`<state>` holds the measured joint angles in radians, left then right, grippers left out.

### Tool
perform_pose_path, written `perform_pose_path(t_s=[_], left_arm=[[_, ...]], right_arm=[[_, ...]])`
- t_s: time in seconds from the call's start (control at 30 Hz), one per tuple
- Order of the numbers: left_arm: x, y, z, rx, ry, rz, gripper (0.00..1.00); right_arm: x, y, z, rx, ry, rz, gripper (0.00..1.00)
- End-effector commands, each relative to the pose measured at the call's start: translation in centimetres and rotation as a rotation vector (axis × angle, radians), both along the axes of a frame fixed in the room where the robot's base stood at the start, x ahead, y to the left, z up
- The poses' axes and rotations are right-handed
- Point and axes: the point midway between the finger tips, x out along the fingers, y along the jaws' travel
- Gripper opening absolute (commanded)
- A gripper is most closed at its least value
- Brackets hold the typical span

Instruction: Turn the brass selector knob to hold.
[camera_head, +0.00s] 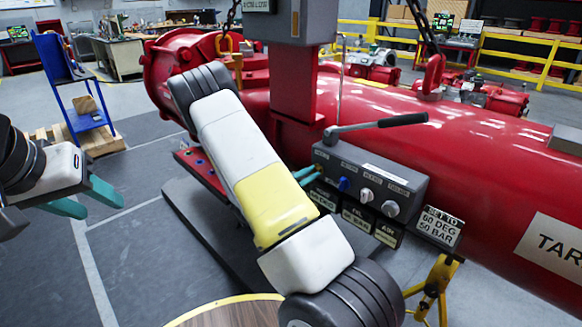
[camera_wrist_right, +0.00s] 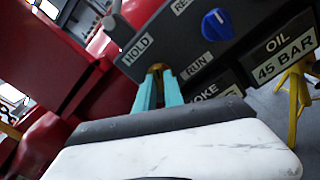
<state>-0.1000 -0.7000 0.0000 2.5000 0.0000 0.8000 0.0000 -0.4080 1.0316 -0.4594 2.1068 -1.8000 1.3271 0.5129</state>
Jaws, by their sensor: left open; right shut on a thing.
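The brass selector knob (camera_wrist_right: 158,67) sits low on the left of a grey control box (camera_head: 370,178), with a HOLD label (camera_wrist_right: 137,49) to its upper left and a RUN label (camera_wrist_right: 197,65) to its right. My right gripper (camera_head: 308,175) reaches the box's left end. In the right wrist view its teal fingers (camera_wrist_right: 159,82) are shut on the knob and hide most of it. I cannot tell which label the knob points at. My left gripper (camera_head: 92,201) is open and empty at the far left, well away from the box.
A blue knob (camera_wrist_right: 216,24) is close to the right of my fingers. A white knob (camera_head: 366,195) and a grey knob (camera_head: 390,208) are farther along. A black-handled lever (camera_head: 375,125) extends above the box. The large red cylinder (camera_head: 450,140) lies behind. A yellow stand (camera_head: 437,285) is in front.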

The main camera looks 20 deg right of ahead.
Motion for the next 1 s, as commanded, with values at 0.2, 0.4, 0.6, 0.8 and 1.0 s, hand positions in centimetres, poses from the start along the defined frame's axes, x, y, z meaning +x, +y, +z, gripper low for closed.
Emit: perform_pose_path(t_s=[0.2, 0.4, 0.6, 0.8, 1.0], left_arm=[[0.00, 0.00, 0.00, 0.000, 0.000, 0.000, 0.46], [0.00, 0.00, 0.00, 0.000, 0.000, 0.000, 0.46], [0.00, 0.00, 0.00, 0.000, 0.000, 0.000, 0.46], [0.00, 0.00, 0.00, 0.000, 0.000, 0.000, 0.46], [0.00, 0.00, 0.00, 0.000, 0.000, 0.000, 0.46]], right_arm=[[-0.02, 0.11, -0.10, -0.073, 0.183, 0.002, 0.00], [-0.02, 0.10, -0.08, -0.129, 0.317, 0.001, 0.00], [-0.02, 0.12, -0.10, -0.167, 0.410, 0.001, 0.00], [-0.03, 0.09, -0.09, -0.187, 0.458, 0.001, 0.00], [-0.04, 0.08, -0.09, -0.194, 0.474, 0.001, 0.00]])
